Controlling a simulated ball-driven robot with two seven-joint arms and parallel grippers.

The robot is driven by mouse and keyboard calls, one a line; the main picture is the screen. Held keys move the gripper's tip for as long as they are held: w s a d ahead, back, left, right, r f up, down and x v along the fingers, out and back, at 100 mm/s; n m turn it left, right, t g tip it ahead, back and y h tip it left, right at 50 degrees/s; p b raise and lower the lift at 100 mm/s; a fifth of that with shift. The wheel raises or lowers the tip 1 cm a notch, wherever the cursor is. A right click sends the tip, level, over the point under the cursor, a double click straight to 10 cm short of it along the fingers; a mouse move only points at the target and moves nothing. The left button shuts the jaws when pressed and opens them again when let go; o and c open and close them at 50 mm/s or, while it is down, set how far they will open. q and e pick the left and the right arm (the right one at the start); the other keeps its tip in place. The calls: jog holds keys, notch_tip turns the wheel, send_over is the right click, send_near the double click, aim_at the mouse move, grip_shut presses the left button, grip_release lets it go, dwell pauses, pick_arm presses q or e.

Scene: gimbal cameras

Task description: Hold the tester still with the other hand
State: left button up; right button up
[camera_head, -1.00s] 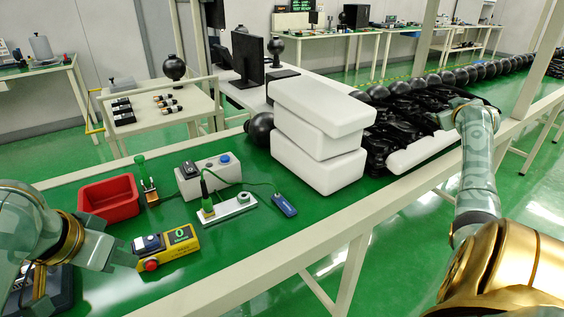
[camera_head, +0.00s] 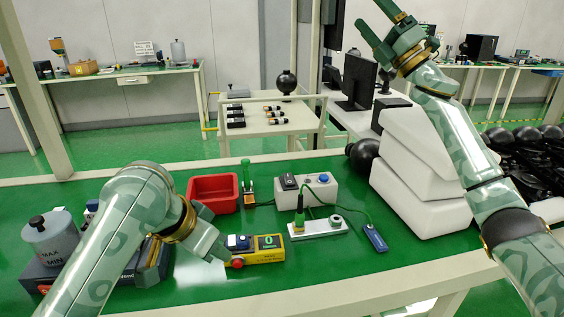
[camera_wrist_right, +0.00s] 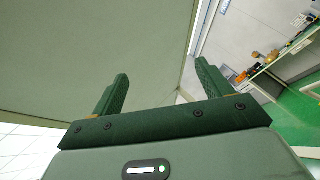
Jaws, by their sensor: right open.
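The tester, which I take to be the yellow box (camera_head: 257,252) with a display reading 0, a dark blue block and a red button, lies flat on the green bench top. My left gripper (camera_head: 217,244) is low at its left end, close to or touching it. The fingers are partly hidden by the hand, so their opening and any grip are unclear. My right gripper (camera_head: 374,18) is raised high at the top of the head view, far from the tester. In the right wrist view its two fingers (camera_wrist_right: 162,86) stand apart with nothing between.
Behind the tester are a red bin (camera_head: 213,194), a grey-white box (camera_head: 307,190) with a blue button, and a white plate (camera_head: 318,229) with a green plug. A blue stick (camera_head: 375,238) lies right of it. White blocks (camera_head: 425,185) stand right; a grey canister (camera_head: 50,238) stands left.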

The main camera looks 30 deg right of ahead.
jog(key=w+a+f+n+g+y, duration=0.1)
jog(key=a+f+n+g+y, duration=0.1)
jog(key=a+n+g+y, duration=0.8)
jog(key=n+g+h, duration=0.9)
jog(key=g+h, duration=0.2)
send_over(252, 242)
jog(key=d, duration=0.1)
notch_tip(252, 242, down, 21)
jog(key=s+d+f+g+h, duration=0.2)
jog(key=d+f+h, duration=0.3)
jog(key=f, duration=0.2)
jog(key=shift+n, duration=0.3)
jog(key=x, duration=1.6)
jog(key=shift+w+f, duration=0.25)
jog(key=shift+w, duration=0.05)
jog(key=c, duration=1)
jog(key=shift+c, duration=0.2)
